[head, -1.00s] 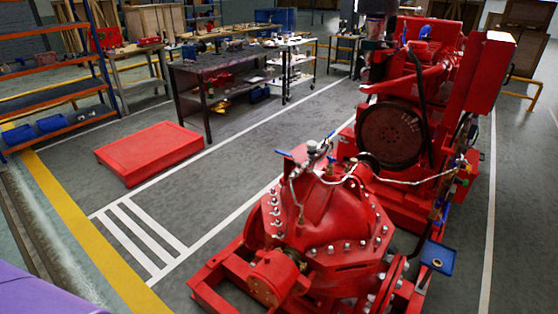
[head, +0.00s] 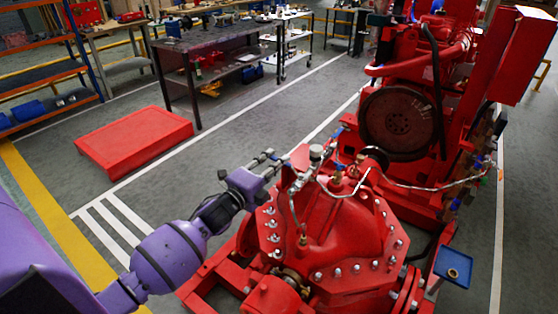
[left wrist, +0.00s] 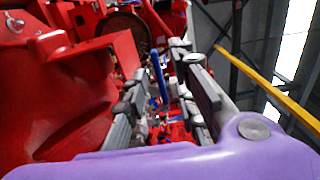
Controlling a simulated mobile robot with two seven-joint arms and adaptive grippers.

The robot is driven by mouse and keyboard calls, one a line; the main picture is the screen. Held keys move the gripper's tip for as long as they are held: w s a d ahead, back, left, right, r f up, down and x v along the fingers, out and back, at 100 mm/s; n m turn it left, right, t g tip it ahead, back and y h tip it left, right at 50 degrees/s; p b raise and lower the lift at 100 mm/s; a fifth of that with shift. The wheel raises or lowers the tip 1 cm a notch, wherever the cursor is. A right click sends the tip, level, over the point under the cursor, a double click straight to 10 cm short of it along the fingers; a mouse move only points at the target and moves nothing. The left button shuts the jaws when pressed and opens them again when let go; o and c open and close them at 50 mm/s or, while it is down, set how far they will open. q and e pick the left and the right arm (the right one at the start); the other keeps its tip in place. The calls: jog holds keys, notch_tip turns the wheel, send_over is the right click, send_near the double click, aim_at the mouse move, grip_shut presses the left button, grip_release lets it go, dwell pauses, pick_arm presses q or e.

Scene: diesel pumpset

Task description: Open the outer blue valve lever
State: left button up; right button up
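My left gripper (head: 272,160) reaches in from the left, at the left side of the valve fittings on top of the red pump (head: 335,222). In the left wrist view its two fingers (left wrist: 163,98) are apart, so it is open. A blue lever (left wrist: 158,80) shows in the gap between them; I cannot tell how deep it sits or whether a finger touches it. In the head view the outer lever is largely hidden by the gripper. Another blue lever (head: 337,133) stands behind the gauge fitting (head: 316,153). My right gripper is not in view.
The red engine (head: 400,120) stands behind the pump. A pale cable (head: 430,187) and thin pipes run around the fittings. A blue tray (head: 453,267) is at the right.

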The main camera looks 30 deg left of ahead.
pick_arm(q)
jog(key=shift+w+d, duration=0.25)
jog(key=shift+w, duration=0.95)
grip_shut()
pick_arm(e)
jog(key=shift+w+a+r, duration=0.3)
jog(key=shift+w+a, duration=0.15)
